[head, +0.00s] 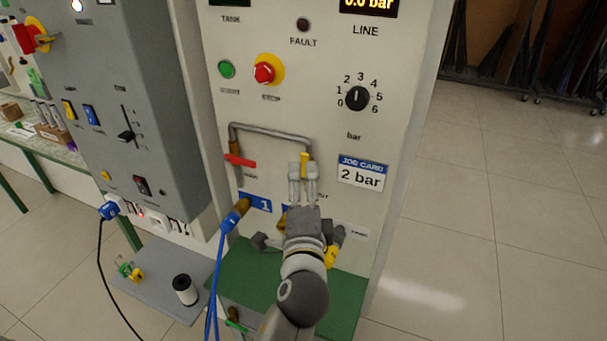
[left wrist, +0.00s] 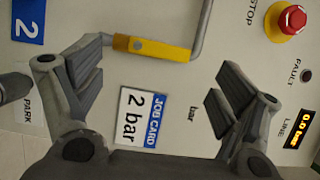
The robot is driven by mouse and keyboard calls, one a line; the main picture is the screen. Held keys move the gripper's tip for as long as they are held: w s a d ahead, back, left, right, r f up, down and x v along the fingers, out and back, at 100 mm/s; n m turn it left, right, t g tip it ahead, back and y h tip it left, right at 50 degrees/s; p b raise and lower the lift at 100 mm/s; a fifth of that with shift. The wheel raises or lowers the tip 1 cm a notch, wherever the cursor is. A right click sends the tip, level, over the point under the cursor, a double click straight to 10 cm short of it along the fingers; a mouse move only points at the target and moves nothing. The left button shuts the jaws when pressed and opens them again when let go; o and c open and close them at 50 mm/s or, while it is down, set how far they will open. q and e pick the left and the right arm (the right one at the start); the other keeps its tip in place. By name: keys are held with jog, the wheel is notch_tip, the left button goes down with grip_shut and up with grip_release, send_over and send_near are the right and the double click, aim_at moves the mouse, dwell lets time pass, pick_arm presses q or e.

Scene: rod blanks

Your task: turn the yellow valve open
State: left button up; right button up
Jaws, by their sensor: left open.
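The yellow valve (head: 304,157) is on the right leg of the grey pipe loop on the light panel. In the head view my left gripper (head: 303,168) is in front of it and hides most of it. In the left wrist view the yellow valve handle (left wrist: 150,47) shows whole and lies along the pipe leg. The fingers of my left gripper (left wrist: 160,72) are apart, one towards each end of the handle, and hold nothing. I cannot tell whether they touch it. My right gripper is not in view.
A red valve handle (head: 240,160) sits on the pipe's left leg. The job card (head: 361,173) reads 2 bar, and the line display (head: 369,5) reads 0.0 bar. A black dial (head: 357,98) is above. A blue hose (head: 222,250) hangs at left; a green shelf (head: 235,265) is below.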

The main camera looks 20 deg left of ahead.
pick_arm(q)
jog(key=v, duration=0.4)
jog(key=shift+s+d, duration=0.1)
jog(key=shift+s, duration=0.25)
